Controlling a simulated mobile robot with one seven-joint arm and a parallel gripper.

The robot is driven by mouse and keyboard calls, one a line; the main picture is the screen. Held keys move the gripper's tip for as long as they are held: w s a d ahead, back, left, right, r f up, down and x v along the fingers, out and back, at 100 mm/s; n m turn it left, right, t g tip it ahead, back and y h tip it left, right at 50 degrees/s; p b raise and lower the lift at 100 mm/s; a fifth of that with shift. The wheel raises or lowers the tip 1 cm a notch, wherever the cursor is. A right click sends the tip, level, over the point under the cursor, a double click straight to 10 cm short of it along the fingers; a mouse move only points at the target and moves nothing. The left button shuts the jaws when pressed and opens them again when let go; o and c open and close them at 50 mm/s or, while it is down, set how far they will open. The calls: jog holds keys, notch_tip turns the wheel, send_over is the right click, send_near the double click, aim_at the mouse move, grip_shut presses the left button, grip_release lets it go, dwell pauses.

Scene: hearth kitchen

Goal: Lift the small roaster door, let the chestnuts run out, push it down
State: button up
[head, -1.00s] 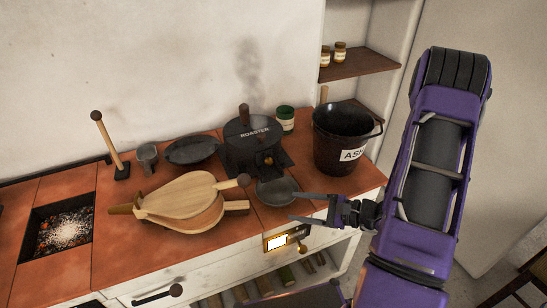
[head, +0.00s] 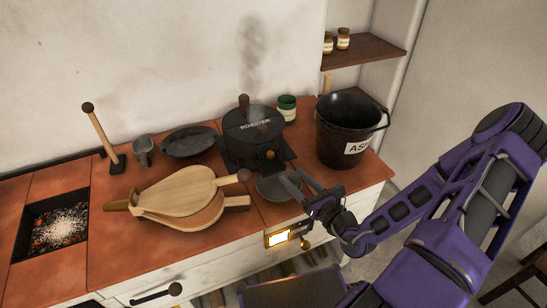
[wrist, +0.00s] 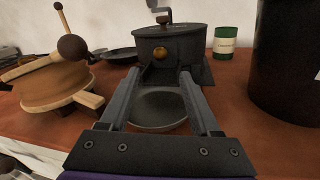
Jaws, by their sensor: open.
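The black roaster (head: 253,127) stands at the back of the counter, with a crank on top and faint smoke above. No chestnuts show. My gripper (head: 299,179) is open and empty above the pan, its fingers pointing at the roaster front, apart from the knob.
Wooden bellows (head: 180,195) lie left of the pan. The black ash bucket (head: 345,130) stands close on the right. A dark dish (head: 189,140), a small mug (head: 143,150) and a fire pit (head: 58,225) are farther left.

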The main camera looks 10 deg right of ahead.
aim_at(273, 157)
jog(key=b+x, duration=0.1)
jog(key=x, duration=0.9)
jog(key=shift+w+a, duration=0.1)
jog(key=shift+w, duration=0.15)
grip_shut()
dwell(0.9)
